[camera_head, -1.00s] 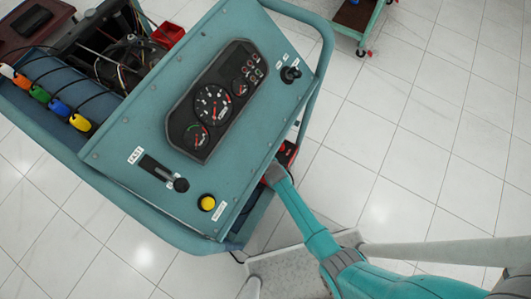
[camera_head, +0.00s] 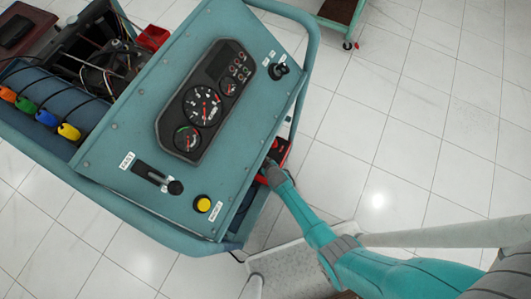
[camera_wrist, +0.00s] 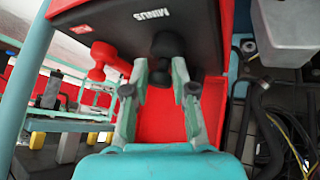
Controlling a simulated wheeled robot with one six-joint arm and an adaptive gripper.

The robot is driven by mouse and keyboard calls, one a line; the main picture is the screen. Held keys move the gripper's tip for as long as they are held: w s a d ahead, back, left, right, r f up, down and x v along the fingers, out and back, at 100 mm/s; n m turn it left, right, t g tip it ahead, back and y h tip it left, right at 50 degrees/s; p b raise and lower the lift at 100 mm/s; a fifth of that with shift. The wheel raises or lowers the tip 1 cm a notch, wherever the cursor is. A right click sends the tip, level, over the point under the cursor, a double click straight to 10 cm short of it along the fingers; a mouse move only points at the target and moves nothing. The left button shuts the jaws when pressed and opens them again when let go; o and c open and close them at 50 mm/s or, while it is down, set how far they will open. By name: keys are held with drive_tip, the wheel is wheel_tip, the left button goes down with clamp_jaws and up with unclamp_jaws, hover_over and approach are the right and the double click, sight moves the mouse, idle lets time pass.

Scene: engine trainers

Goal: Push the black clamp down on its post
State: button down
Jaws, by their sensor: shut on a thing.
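The black clamp (camera_wrist: 167,46) is in the upper middle of the wrist view, at the face of a dark battery top marked MINUS. My gripper (camera_wrist: 160,72) has its two fingers on either side of the clamp's dark lower part and is shut on it. The post under the clamp is hidden, so I cannot tell how far down it sits. In the head view my gripper (camera_head: 270,172) is partly hidden at the right edge of the teal control panel (camera_head: 120,190), beside a red part. The clamp is not visible there.
A red clamp (camera_wrist: 99,62) stands left of the black one. Grey and black engine parts (camera_wrist: 285,28) and cables crowd the right of the wrist view. The teal frame tube (camera_head: 303,75) runs near my arm. Tiled floor (camera_head: 430,140) on the right is open.

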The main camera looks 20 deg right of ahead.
drive_tip(key=shift+s+d+f, duration=0.25)
drive_tip(key=shift+d, duration=0.05)
drive_tip(key=c, duration=1)
unclamp_jaws()
drive_tip(key=shift+c, duration=0.2)
drive_tip(key=shift+o, duration=0.3)
drive_tip(key=shift+w, duration=0.1)
drive_tip(key=shift+r, duration=0.1)
drive_tip(key=v, duration=1.2)
drive_tip(key=shift+w, duration=0.1)
